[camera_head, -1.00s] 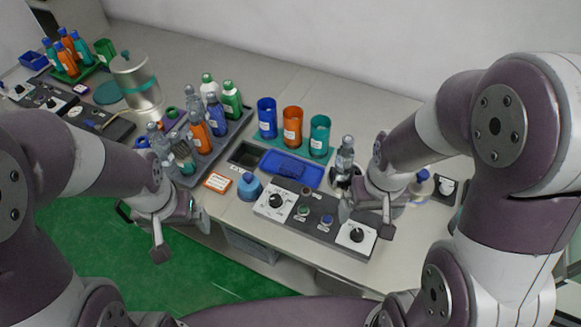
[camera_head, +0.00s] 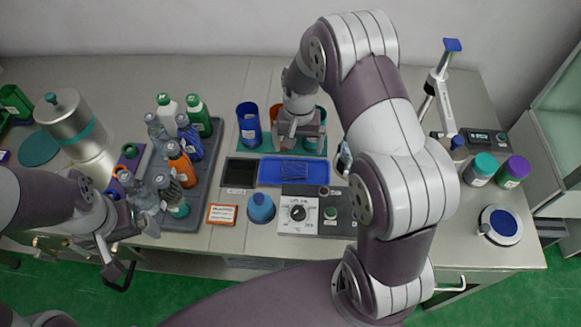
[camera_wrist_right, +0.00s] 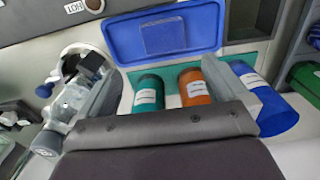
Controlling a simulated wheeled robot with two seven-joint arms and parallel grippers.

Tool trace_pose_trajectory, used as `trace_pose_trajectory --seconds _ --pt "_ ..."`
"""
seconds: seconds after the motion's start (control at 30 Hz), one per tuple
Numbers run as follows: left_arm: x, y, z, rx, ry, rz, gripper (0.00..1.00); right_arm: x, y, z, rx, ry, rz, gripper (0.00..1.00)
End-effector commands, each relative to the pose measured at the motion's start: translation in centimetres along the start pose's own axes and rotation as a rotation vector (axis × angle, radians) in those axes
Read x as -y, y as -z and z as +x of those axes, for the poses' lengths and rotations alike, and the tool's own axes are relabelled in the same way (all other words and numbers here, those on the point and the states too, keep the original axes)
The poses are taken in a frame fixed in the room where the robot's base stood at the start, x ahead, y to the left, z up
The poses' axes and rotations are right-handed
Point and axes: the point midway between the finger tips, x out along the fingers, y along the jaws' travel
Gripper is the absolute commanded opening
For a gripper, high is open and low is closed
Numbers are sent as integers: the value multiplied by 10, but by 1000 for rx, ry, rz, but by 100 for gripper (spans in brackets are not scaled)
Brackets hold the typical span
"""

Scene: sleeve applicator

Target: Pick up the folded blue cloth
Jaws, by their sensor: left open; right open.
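The folded blue cloth (camera_head: 294,173) lies flat in the blue tray (camera_head: 264,179) at the middle of the table. It also shows in the right wrist view (camera_wrist_right: 163,37), inside the tray (camera_wrist_right: 122,47) at the top. My right gripper (camera_head: 296,133) is open and empty, above the cups just behind the tray. In the wrist view its two fingers (camera_wrist_right: 165,68) are spread apart, pointing towards the tray, with no cloth between them. My left gripper (camera_head: 122,262) is open, low at the table's front left edge, away from the cloth.
Blue (camera_head: 248,125), orange and teal cups stand behind the tray, partly hidden by my right gripper. A grey rack (camera_head: 215,150) of bottles stands left. A control panel (camera_head: 325,228) and a blue-capped thing (camera_head: 261,208) are in front. Jars (camera_head: 482,168) stand right.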

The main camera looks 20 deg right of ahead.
Motion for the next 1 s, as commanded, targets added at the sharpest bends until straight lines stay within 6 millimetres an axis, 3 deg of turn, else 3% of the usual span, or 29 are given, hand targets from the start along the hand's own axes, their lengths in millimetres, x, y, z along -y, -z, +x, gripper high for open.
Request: trace_pose_trajectory --seconds 0.1,0.27,0.5,0.77,0.8,0.93,0.97,1.0 --pt "0 0 -4 0 0 0 96 0 -1 24 2 -1 -2 100" --pt "0 1 -7 0 0 0 96 1 -3 42 1 0 -3 100" --pt "0 2 -16 0 0 0 96 2 -12 83 1 0 -3 100" --pt "0 2 -15 0 0 0 96 2 -11 90 -3 1 -3 100" --pt "0 2 -15 0 0 0 96 2 -11 90 -3 1 -3 94" --pt "0 2 -15 0 0 0 96 2 -11 90 -2 1 -3 51" --pt "0 2 -15 0 0 0 96 2 -11 90 -3 1 -3 45" --pt "0 2 -15 0 0 0 96 2 -11 90 -2 1 -3 45"
